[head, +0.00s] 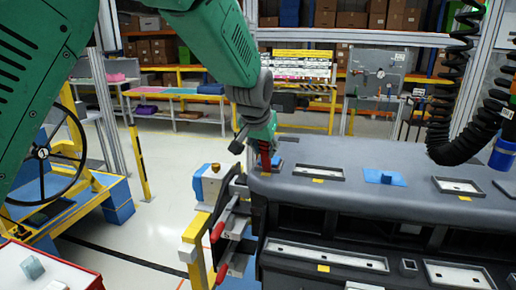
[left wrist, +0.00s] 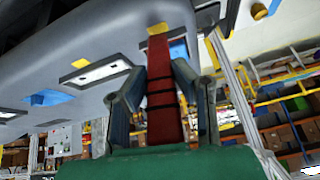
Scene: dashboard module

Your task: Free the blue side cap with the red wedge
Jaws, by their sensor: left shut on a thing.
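My left gripper (head: 264,146) is shut on the red wedge (head: 265,158) above the left end of the dark grey dashboard (head: 420,200). In the left wrist view the red wedge (left wrist: 161,85) stands between the two fingers (left wrist: 163,105), its narrow end pointing at the dashboard near a yellow tag (left wrist: 158,29). A blue piece, apparently the side cap (left wrist: 179,50), shows just behind the wedge, partly hidden by it. In the head view a little of this blue cap (head: 287,160) shows beside the wedge. I cannot tell whether the wedge touches it. My right gripper is out of view.
Another blue piece (head: 384,177) sits on the dashboard top among framed white-bottomed recesses (head: 307,172). Red-handled clamps (head: 219,230) stand at the dashboard's left end. A black coiled cable (head: 460,100) hangs at the right.

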